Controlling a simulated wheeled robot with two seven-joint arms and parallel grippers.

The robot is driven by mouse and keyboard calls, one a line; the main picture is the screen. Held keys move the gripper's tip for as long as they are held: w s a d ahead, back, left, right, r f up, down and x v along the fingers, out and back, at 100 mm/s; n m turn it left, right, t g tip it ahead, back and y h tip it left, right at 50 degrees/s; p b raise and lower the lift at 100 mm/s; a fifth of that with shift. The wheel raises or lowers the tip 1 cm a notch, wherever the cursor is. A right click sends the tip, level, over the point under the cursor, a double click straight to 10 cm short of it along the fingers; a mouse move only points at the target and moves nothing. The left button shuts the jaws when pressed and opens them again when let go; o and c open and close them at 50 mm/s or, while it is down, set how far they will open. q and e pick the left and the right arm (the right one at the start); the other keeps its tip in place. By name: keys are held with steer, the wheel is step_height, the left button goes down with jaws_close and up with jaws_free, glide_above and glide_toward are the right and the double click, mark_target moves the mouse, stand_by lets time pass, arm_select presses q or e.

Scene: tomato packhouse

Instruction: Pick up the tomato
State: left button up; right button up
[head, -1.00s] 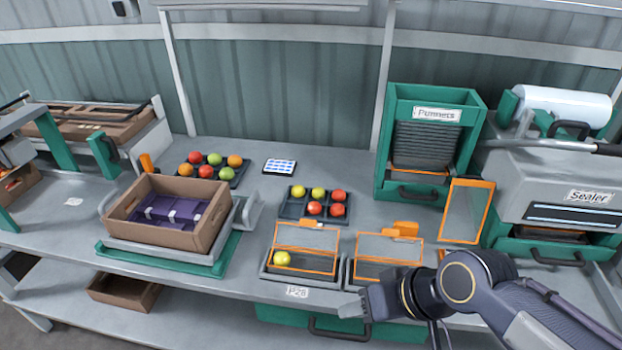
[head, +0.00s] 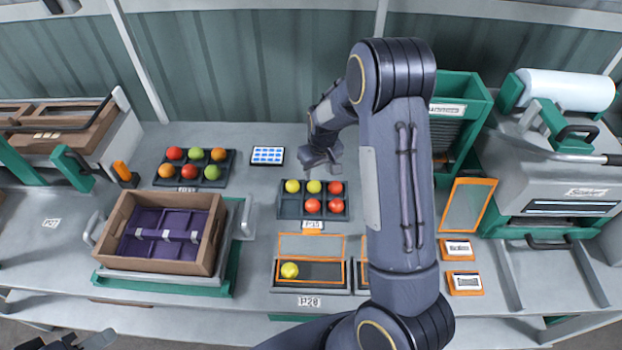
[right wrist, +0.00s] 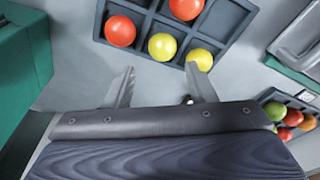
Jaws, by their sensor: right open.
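A dark tray (head: 289,210) on the bench holds two yellow tomatoes, one at the back left (head: 292,186) and one at the back middle (head: 314,186), and several red ones (head: 336,187). Its front left cell is empty. My right gripper (head: 325,172) is open and empty, just behind and above the tray's back row. In the right wrist view, the middle yellow tomato (right wrist: 162,47) appears between the open fingertips (right wrist: 160,75), beyond them, with no contact seen. Part of my left gripper (head: 85,342) shows at the bottom left edge; its jaws are unclear.
A punnet holder (head: 312,289) with a yellow tomato (head: 289,270) stands in front of the tray, partly behind my right arm. Another tomato tray (head: 228,172) and a tablet (head: 267,155) are behind.

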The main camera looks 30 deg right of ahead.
mark_target(314, 183)
steer(key=f+b, duration=0.1)
steer(key=f, duration=0.1)
steer(key=f+b, duration=0.1)
steer(key=f, duration=0.2)
steer(key=w+f+b, duration=0.1)
steer(key=f, duration=0.1)
steer(key=shift+w+a+f+b, duration=0.1)
steer(key=shift+a+f+b, duration=0.05)
steer(key=shift+b, duration=0.25)
steer(key=shift+c, duration=0.2)
steer(key=c, duration=0.4)
